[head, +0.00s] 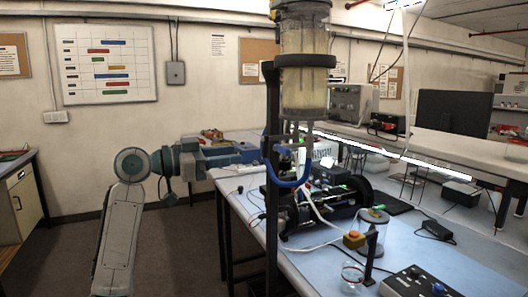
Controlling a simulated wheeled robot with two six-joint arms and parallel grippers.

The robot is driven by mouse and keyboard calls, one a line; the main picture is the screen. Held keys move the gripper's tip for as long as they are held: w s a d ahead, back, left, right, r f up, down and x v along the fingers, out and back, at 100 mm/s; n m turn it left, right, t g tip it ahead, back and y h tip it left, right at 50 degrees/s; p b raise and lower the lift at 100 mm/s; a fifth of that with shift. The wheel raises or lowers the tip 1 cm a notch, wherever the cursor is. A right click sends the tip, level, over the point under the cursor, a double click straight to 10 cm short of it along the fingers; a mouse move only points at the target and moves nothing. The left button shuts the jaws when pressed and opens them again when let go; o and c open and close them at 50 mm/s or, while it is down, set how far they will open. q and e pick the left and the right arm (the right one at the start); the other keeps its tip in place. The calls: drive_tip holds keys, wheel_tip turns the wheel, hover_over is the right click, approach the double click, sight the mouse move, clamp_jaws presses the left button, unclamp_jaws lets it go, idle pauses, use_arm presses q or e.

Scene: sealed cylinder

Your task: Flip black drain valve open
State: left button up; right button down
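A clear sealed cylinder (305,90) with cloudy contents hangs upright in a black clamp ring on a tall black post (271,210). Thin fittings and a blue curved tube (290,184) hang below it. The black drain valve is too small and dark to make out for certain among these fittings. My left gripper (240,157) reaches in from the left at about the height of the fittings, with its front end close to the left of the post. Its fingers are seen side-on and blend with the blue things behind, so their opening is unclear. My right gripper is out of view.
The blue-topped bench (405,262) holds a black machine (325,205), a clear jar (370,238), a small glass beaker (352,276) and a black control box (418,282). White and black cables lie around the machine. Open floor lies left of the bench.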

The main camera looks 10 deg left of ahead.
sight(265, 151)
use_arm(q)
drive_tip(key=p+x, duration=0.3)
drive_tip(key=x, duration=0.5)
drive_tip(key=shift+w+d+r, duration=0.1)
drive_tip(key=shift+w+d, duration=0.15)
drive_tip(key=shift+d, duration=0.05)
drive_tip(key=shift+w+d+p, duration=0.3)
drive_tip(key=shift+d, duration=0.05)
clamp_jaws()
